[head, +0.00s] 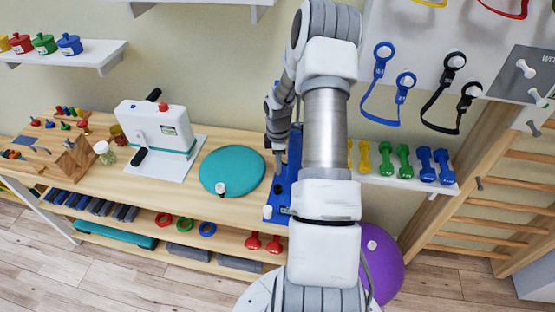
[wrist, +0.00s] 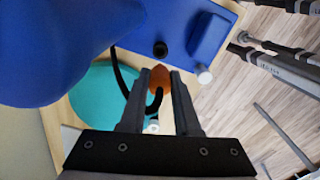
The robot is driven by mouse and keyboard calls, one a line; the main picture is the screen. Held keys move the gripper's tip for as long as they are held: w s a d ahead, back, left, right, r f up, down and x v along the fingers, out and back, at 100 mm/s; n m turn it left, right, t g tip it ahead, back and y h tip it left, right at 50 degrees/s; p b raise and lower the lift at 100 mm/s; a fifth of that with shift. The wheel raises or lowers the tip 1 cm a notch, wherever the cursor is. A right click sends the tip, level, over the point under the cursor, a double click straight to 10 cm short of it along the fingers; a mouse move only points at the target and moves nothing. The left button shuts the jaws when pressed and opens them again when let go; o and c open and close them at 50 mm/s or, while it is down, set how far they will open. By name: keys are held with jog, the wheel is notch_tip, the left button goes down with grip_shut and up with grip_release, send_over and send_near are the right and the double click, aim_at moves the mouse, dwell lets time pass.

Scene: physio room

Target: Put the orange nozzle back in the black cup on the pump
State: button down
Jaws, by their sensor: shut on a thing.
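The orange nozzle (wrist: 160,79) is between the two fingertips of my gripper (wrist: 160,86) in the wrist view, and the fingers are shut on it. A black hose (wrist: 123,76) curves beside the left finger and hooks up near the nozzle. The black cup (wrist: 160,48) shows just beyond the nozzle's tip, on the blue base of the pump (wrist: 60,50); nozzle and cup look apart. In the head view my gripper (head: 277,172) is beside the blue pump (head: 284,195) on the wooden bench. My arm hides much of the pump there, and the nozzle cannot be made out.
A teal round cushion (head: 232,170) lies on the bench left of the pump. A white device (head: 157,135) stands further left. Coloured dumbbells (head: 404,160) line a white shelf (head: 400,181) on the right. A purple ball (head: 382,262) sits on the floor below.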

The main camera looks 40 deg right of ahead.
jog(key=shift+f+b, duration=1.85)
jog(key=shift+f, duration=1.35)
jog(key=shift+f+b, duration=1.3)
jog(key=shift+f, duration=0.2)
jog(key=c, duration=0.5)
grip_release()
jog(key=shift+c, duration=0.2)
jog(key=shift+r, duration=0.1)
jog(key=shift+r+p, duration=2.25)
jog(key=shift+r, duration=1.25)
